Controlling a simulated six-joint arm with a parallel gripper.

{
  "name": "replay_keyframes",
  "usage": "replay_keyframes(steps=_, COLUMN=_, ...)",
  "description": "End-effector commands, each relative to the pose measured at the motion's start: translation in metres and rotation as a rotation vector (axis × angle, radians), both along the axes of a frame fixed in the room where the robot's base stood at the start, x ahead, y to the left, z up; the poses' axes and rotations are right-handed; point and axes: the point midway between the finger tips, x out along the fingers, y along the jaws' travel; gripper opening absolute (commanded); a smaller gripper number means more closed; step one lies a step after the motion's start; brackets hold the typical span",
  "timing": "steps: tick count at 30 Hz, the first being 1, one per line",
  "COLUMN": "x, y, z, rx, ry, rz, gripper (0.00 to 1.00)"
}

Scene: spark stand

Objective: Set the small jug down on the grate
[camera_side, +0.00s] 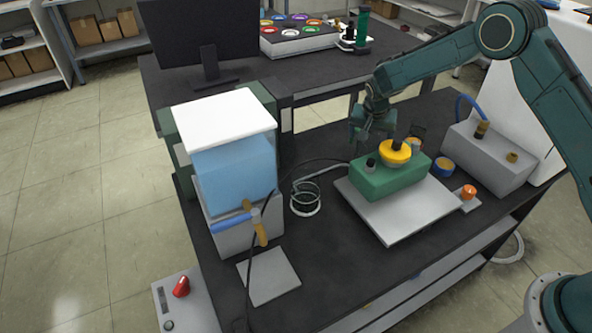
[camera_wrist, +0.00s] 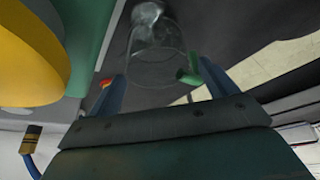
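A clear glass vessel, which looks like the small jug (camera_wrist: 155,48), shows in the wrist view between the two blue fingers of my gripper (camera_wrist: 163,76). A short green piece (camera_wrist: 188,72) sits at its right edge, close to the right finger. I cannot tell whether the fingers touch the glass. In the side view my gripper (camera_side: 365,128) is low behind the left end of a green block, and I cannot make out the jug there. A flat grey square (camera_side: 270,275), possibly the grate, lies in front of the blue-filled tank, well apart from my gripper.
The green block (camera_side: 375,183) with a yellow dome (camera_side: 396,153) stands on a white plate (camera_side: 415,215) close to my gripper. The tank (camera_side: 233,170) has a blue-handled tap (camera_side: 232,223). A coiled tube (camera_side: 304,200) lies between them. A grey box (camera_side: 490,155) stands at right.

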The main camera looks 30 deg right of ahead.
Motion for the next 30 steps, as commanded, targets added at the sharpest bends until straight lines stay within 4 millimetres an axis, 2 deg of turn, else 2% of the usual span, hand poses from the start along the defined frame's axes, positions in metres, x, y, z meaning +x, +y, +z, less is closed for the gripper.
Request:
replay_keyframes(steps=8, x=0.000, y=0.000, z=0.002, rx=-0.001, ry=-0.001, rz=0.000, gripper=0.85)
replay_keyframes(steps=14, x=-0.002, y=0.003, z=0.014, rx=-0.001, ry=-0.002, rz=0.000, gripper=0.85)
replay_keyframes(steps=20, x=-0.009, y=0.009, z=0.035, rx=-0.001, ry=-0.002, rz=0.000, gripper=0.85)
replay_keyframes(steps=30, x=-0.024, y=0.024, z=0.085, rx=0.000, ry=-0.002, rz=0.002, gripper=0.85)
